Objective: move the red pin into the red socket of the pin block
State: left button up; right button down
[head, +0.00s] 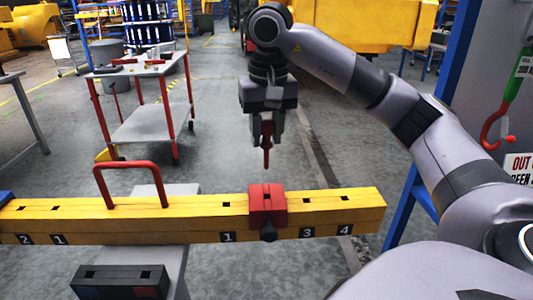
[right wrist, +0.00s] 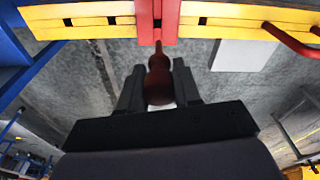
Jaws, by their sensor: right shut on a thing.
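My right gripper (head: 266,124) is shut on the red pin (head: 267,150), which points down with its tip in the open air. In the head view the tip shows just above the red slider (head: 279,206) on the yellow beam, with a gap between them. In the right wrist view the pin (right wrist: 159,75) sits between the fingers (right wrist: 158,90), and the red slider (right wrist: 169,18) is beyond it. A dark block (head: 120,280), seemingly the pin block, lies at the lower left; its front is bluish on the left and dark red on the right. My left gripper is out of view.
The yellow beam (head: 190,222) crosses the front, with slots on top and numbers on its face. A red handle (head: 130,165) rises from it, left of the slider. A grey cart with red legs (head: 140,68) stands behind. A blue post (head: 450,80) is at right.

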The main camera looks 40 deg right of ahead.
notch_tip(320, 180, up, 7)
jog(key=p, duration=0.3)
jog(key=shift+r, duration=0.2)
jog(key=shift+r+b, duration=0.5)
jog(key=shift+r, duration=0.6)
pick_arm(q)
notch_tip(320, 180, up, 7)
jog(key=p, duration=0.4)
pick_arm(e)
notch_tip(320, 180, up, 7)
jog(key=shift+f, duration=0.1)
jog(key=shift+a, duration=0.1)
dwell(0.5)
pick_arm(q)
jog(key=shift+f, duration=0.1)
pick_arm(e)
jog(key=w+a, duration=0.1)
jog(key=a, duration=1.2)
jog(key=w+a, duration=0.2)
jog(key=a, duration=1.2)
jog(key=shift+w+a, duration=0.2)
jog(key=shift+w, duration=0.1)
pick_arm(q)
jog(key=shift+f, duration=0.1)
pick_arm(e)
jog(key=shift+f, duration=0.2)
